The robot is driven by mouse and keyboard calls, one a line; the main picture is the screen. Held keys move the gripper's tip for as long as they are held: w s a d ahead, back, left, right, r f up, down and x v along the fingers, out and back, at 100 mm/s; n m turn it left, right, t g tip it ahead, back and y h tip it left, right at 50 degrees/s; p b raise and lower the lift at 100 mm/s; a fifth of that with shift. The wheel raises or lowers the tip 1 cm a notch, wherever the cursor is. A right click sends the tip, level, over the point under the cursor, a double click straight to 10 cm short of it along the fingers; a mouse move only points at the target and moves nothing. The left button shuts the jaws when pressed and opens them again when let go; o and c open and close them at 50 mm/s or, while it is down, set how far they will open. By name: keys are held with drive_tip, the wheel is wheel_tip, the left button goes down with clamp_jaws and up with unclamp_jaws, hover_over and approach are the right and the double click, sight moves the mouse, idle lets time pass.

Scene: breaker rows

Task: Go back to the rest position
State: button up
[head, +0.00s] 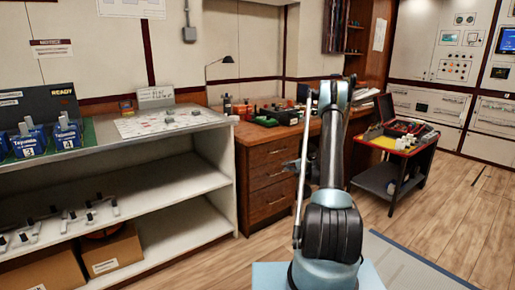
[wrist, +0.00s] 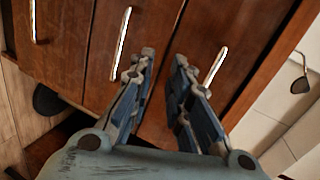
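My gripper (wrist: 164,60) shows in the wrist view with its two blue-grey fingers apart and nothing between them. It points toward the brown wooden drawer fronts (wrist: 155,20) with metal handles, and no contact shows. In the head view my arm stands raised in front of the wooden desk (head: 268,150). The arm's links hide most of the gripper there.
A grey shelf unit (head: 185,178) on the left bears blue numbered breakers (head: 28,141) and a white sheet (head: 160,122). A black and red cart (head: 408,150) stands right of my arm. Control panels (head: 450,50) line the back right. Wooden floor (head: 460,215) is clear at right.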

drive_tip(key=s+a+r+n+g+h, duration=0.1)
drive_tip(key=s+a+r+n+g, duration=0.15)
drive_tip(key=s+r, duration=0.45)
drive_tip(key=s+a+r+n+g, duration=0.1)
drive_tip(key=s+a+r, duration=0.25)
drive_tip(key=r, duration=0.55)
drive_tip(key=s+a+r+n+g+h, duration=0.1)
drive_tip(key=s+r, duration=0.3)
drive_tip(key=s, duration=0.4)
drive_tip(key=s+r+n+g+h, duration=0.1)
drive_tip(key=s+r, duration=0.2)
drive_tip(key=s, duration=0.5)
drive_tip(key=s+n+g+h, duration=0.2)
drive_tip(key=s+h, duration=0.1)
drive_tip(key=s, duration=1.8)
drive_tip(key=s+d+f+n+h, duration=0.1)
drive_tip(key=s+d+f, duration=0.1)
drive_tip(key=s, duration=0.7)
drive_tip(key=s+d+f+g+h, duration=0.1)
drive_tip(key=s+d+f+h, duration=0.1)
drive_tip(key=s, duration=0.6)
wheel_tip(320, 180, down, 2)
drive_tip(key=shift+s+d+f+n, duration=0.1)
drive_tip(key=shift+s+d+n, duration=0.3)
drive_tip(key=shift+d, duration=0.4)
